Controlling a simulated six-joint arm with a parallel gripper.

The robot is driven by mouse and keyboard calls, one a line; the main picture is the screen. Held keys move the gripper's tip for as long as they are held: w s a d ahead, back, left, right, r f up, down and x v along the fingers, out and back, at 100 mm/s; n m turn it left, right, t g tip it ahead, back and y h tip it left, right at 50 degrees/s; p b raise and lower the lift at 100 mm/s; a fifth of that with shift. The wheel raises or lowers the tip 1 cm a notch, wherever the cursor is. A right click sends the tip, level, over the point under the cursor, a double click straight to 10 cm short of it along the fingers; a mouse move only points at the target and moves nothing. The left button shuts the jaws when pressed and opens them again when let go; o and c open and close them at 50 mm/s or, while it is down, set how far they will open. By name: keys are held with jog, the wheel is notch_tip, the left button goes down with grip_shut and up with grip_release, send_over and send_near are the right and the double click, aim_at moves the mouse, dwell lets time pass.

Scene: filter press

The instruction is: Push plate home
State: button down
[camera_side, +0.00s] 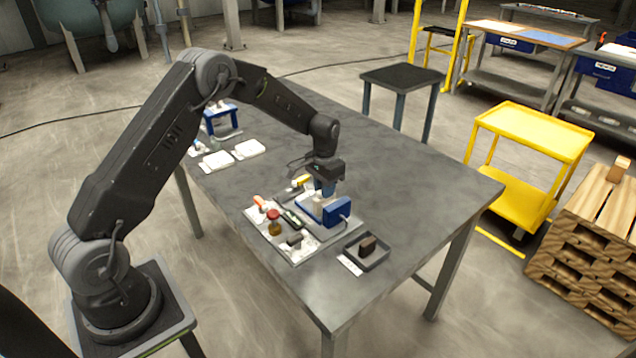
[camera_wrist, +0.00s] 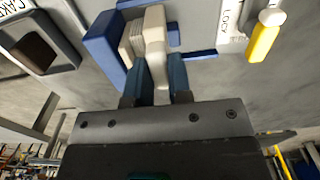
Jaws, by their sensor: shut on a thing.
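A small blue filter press (camera_side: 337,211) stands on a white board on the table; its blue end block (camera_wrist: 103,45) shows in the wrist view. A pale, cream plate (camera_wrist: 155,50) is between my gripper's fingers (camera_wrist: 154,82), which are shut on it. The plate stands beside other pale plates (camera_wrist: 134,42) near the blue block; whether they touch is hard to tell. In the side view my gripper (camera_side: 325,188) points down over the press and partly hides the plates.
A grey tray (camera_side: 380,263) with a dark block stands right of the board. A red-capped jar (camera_side: 274,222), an orange item (camera_side: 259,202) and a yellow-handled tool (camera_wrist: 263,38) lie close by. The table's right side (camera_side: 430,190) is clear.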

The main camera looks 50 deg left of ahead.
jog(key=c, duration=1.4)
grip_release()
jog(key=shift+d, duration=0.35)
jog(key=o, duration=0.4)
jog(key=shift+a, duration=0.1)
jog(key=shift+c, duration=0.2)
notch_tip(320, 180, up, 14)
